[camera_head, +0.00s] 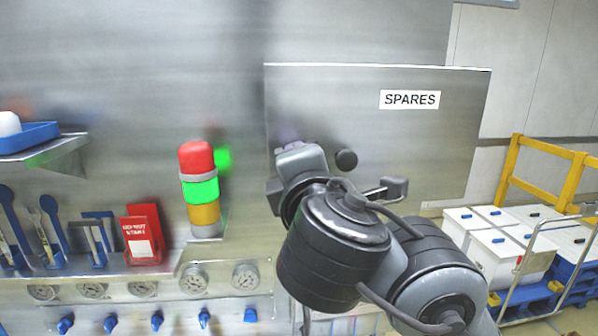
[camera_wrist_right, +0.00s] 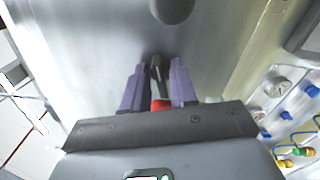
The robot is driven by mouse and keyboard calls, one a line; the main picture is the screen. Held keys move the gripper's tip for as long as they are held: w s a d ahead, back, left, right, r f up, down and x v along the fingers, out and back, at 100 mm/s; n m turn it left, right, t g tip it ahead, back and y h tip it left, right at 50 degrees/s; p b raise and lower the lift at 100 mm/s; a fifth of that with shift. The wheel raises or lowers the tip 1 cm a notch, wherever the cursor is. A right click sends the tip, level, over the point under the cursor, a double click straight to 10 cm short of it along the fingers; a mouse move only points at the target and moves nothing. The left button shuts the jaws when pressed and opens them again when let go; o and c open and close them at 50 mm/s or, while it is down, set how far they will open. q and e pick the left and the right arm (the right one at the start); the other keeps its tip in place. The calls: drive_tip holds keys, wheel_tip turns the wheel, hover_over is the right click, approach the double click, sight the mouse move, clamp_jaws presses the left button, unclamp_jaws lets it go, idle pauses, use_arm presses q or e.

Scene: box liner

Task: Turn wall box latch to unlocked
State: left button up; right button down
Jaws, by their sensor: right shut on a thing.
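The wall box (camera_head: 440,140) is a brushed steel box with a SPARES label, on the right of the head view. Its door also fills the middle of the right wrist view (camera_wrist_right: 100,45). My right gripper (camera_wrist_right: 158,66) is at the door, its two purple fingers on either side of a dark, narrow latch lever (camera_wrist_right: 156,72) with a red part (camera_wrist_right: 160,104) near my palm. It is shut on the latch. In the head view my right wrist hides the latch, and only a bit of purple finger (camera_head: 288,133) shows. My left gripper is in neither view.
Gauges and blue valves sit below.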

drive_tip(key=m+b, duration=0.1)
drive_tip(key=m, duration=0.2)
drive_tip(key=shift+f, duration=0.1)
idle(0.4)
drive_tip(key=c, duration=1.2)
unclamp_jaws()
